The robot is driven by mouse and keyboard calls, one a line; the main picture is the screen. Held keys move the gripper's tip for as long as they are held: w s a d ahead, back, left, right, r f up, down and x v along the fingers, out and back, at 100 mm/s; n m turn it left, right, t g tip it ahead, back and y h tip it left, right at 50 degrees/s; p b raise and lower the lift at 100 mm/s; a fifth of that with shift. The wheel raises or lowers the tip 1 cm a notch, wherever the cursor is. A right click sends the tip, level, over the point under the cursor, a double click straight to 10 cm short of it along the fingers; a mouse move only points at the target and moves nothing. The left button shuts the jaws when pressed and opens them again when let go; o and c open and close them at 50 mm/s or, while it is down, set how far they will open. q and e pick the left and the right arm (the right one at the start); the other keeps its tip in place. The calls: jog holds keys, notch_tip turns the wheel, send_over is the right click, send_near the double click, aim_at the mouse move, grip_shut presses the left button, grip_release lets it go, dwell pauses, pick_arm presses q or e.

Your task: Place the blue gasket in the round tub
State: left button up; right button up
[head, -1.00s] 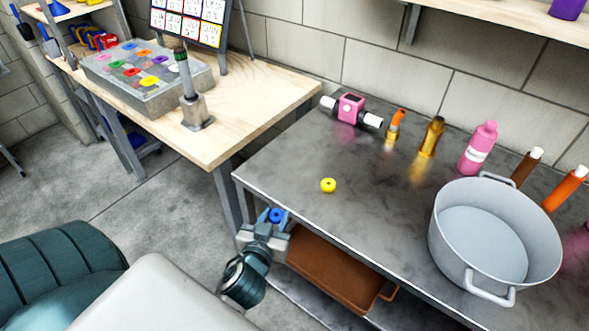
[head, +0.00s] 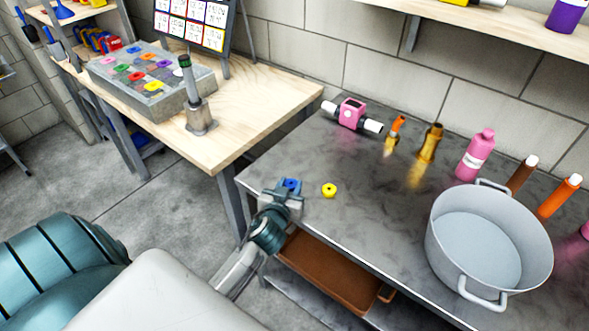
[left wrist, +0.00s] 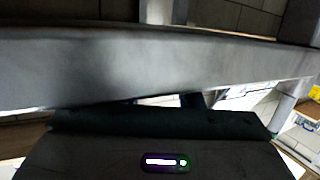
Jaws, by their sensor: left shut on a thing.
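The blue gasket (head: 291,184) is a small blue ring held at the tip of my left gripper (head: 288,189), which is shut on it. The gripper is at the left front edge of the dark metal table, left of a yellow ring (head: 329,190). The round tub (head: 470,287) is a large grey pot with two handles on the right of the table. It looks empty, and the gripper is well to its left. The left wrist view shows a grey metal bar close up; I cannot make out the gasket there. My right gripper is not in view.
The middle of the table (head: 370,205) is clear. A brown tray (head: 325,270) sits on the shelf below.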

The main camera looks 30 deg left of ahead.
aim_at(294, 174)
pick_arm(q)
jog(key=shift+w+a, duration=0.2)
jog(key=shift+w, duration=0.5)
jog(key=w+p, duration=0.1)
jog(key=w+a, duration=0.1)
jog(key=w, duration=0.1)
jog(key=shift+w+r+p, duration=0.1)
jog(key=shift+r+p, duration=0.1)
jog(key=shift+p, duration=0.2)
jog(key=shift+w+f, duration=0.15)
jog(key=shift+f, duration=0.15)
jog(key=o, duration=0.9)
